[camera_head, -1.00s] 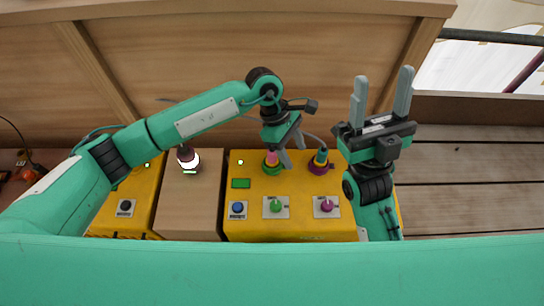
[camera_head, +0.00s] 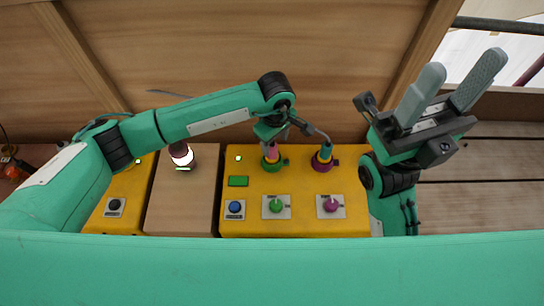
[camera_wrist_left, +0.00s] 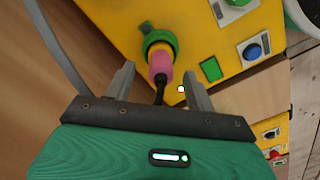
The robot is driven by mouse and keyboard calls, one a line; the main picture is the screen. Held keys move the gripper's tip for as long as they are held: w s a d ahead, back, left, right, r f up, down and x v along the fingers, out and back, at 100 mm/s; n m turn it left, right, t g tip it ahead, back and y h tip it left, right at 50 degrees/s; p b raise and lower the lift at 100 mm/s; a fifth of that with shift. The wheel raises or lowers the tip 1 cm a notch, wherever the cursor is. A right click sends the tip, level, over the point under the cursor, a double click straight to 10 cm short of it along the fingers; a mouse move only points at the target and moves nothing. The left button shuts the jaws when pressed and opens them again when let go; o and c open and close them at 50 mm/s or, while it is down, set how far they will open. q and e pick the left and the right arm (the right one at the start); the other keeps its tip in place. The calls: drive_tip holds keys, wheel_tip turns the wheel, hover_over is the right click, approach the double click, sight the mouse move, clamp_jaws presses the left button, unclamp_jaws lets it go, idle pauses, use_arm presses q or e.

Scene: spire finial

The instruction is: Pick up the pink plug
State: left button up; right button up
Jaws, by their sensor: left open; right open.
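The pink plug (camera_wrist_left: 161,66) sits in a green round socket (camera_wrist_left: 158,42) on a yellow panel, with a black cable running from its end. In the head view the pink plug (camera_head: 271,152) shows partly below my left gripper (camera_head: 277,140), which largely hides its fingers. In the left wrist view my left gripper (camera_wrist_left: 160,85) is open, with one finger on each side of the plug's cable end; I cannot tell whether either touches it. My right gripper (camera_head: 448,82) is open and empty, raised at the right.
A teal plug (camera_head: 326,151) stands in a purple socket right of the green one. The yellow panel (camera_head: 295,228) carries a blue button (camera_head: 234,207), a green knob (camera_head: 277,206) and a purple knob (camera_head: 331,205). A lit lamp (camera_head: 183,156) stands on a wooden block to the left.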

sight(272, 144)
use_arm(q)
drive_tip(key=f, duration=0.1)
drive_tip(key=f+b, duration=0.1)
drive_tip(key=f, duration=0.1)
drive_tip(key=f+b, duration=0.1)
drive_tip(key=f, duration=0.1)
drive_tip(key=shift+w+a, duration=0.2)
drive_tip(key=shift+a, duration=0.2)
drive_tip(key=c, duration=1.1)
drive_tip(key=shift+c, duration=0.2)
